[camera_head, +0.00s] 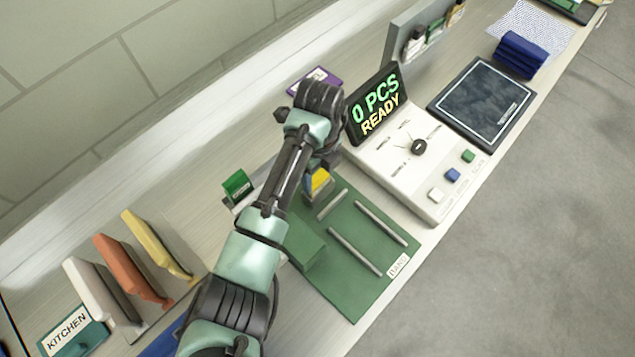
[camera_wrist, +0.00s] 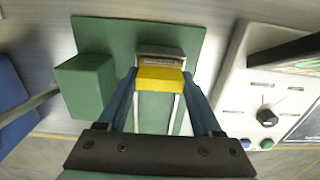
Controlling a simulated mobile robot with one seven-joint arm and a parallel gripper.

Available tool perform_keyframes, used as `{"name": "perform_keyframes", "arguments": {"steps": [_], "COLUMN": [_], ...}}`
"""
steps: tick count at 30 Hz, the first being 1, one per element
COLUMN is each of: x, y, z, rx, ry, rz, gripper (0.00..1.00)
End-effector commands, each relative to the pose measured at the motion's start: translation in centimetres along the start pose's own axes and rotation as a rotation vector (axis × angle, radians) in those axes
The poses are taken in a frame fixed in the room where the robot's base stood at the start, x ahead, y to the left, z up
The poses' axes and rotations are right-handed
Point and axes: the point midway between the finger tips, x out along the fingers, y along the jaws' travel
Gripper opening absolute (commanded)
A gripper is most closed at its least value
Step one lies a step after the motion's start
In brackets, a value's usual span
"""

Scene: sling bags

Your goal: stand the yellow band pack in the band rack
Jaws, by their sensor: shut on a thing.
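The yellow band pack (camera_wrist: 160,79) is between the two fingers of my gripper (camera_wrist: 163,88), which is shut on it. In the head view a small part of the yellow pack (camera_head: 320,180) shows beneath my wrist; the rest is hidden by my arm. The band rack (camera_head: 352,290) is a green board with several metal rails and a front label. The pack is over the rack's far part, in line with a pair of rails in the wrist view (camera_wrist: 118,33). I cannot tell whether it touches the board.
A green block (camera_head: 300,243) stands at the rack's left side. A white counting machine (camera_head: 425,185) with a display reading "0 PCS READY" stands close to the right. Upright white, orange and yellow boards (camera_head: 130,270) stand at the left. A dark pad (camera_head: 480,103) lies farther right.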

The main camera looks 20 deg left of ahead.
Motion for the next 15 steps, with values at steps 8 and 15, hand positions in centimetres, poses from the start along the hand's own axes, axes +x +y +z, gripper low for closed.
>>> {"name": "perform_keyframes", "arguments": {"steps": [8, 15], "x": [-0.9, -1.9], "y": [0.0, 0.0], "z": [0.0, 0.0], "rx": [0.0, 0.0], "ry": [0.0, 0.0], "rz": [0.0, 0.0], "gripper": [0.04, 0.04]}}
